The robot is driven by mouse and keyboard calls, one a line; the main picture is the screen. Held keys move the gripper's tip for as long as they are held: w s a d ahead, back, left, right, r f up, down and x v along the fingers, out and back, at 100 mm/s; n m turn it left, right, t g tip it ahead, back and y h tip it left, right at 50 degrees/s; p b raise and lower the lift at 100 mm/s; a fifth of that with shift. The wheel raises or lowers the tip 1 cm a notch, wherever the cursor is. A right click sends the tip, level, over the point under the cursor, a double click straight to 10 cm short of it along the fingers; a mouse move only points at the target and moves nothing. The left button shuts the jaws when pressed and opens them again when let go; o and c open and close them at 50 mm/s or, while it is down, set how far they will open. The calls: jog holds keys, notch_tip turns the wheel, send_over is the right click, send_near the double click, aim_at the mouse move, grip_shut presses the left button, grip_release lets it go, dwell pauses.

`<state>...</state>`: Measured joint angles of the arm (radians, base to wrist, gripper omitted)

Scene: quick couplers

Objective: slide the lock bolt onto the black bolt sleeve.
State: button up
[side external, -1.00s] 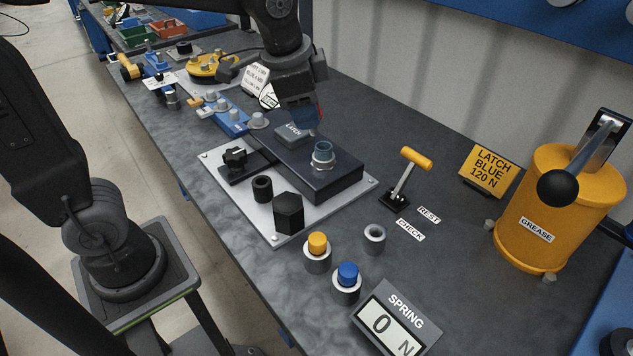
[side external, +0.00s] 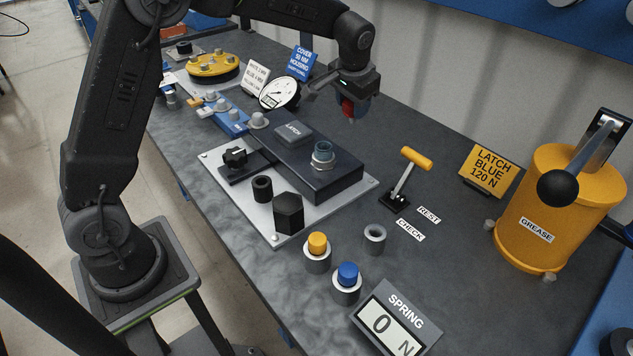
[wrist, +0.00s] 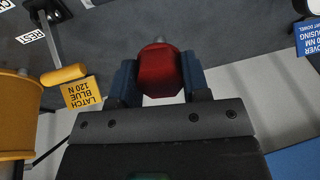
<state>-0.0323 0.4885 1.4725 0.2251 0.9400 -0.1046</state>
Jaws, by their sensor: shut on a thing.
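My gripper (side external: 350,104) is shut on a red faceted piece (wrist: 160,70) with a small grey tip, held in the air behind the dark housing (side external: 322,184), on the wall side. A black knob (side external: 234,157) stands on a flat dark slide at the housing's left end; this looks like the lock bolt. A short black hollow cylinder (side external: 262,188), likely the bolt sleeve, stands upright on the light base plate (side external: 217,167), apart from the knob. Neither shows in the wrist view. My gripper is away from both and touches neither.
A black hexagonal post (side external: 288,213) stands at the plate's front. A metal coupler (side external: 322,157) tops the housing. A yellow-handled lever (side external: 406,175), yellow and blue plugs (side external: 348,275) and an empty grey ring (side external: 375,239) stand to the right. A round gauge (side external: 279,94) is left of my gripper.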

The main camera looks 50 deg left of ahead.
jog(key=o, duration=0.5)
jog(key=shift+c, duration=1)
jog(key=shift+s+a+r, duration=0.1)
jog(key=shift+s+a, duration=0.05)
jog(key=shift+s, duration=0.15)
jog(key=s+a+n+g+h, duration=0.1)
jog(key=s+a+n, duration=0.1)
jog(key=s, duration=0.8)
jog(key=s+a+n+g+h, duration=0.1)
jog(key=s+n, duration=0.2)
jog(key=s, duration=0.8)
jog(key=shift+s+a+r+n+g, duration=0.2)
jog(key=shift+s+a+n+g, duration=0.05)
jog(key=shift+a+n+g, duration=0.15)
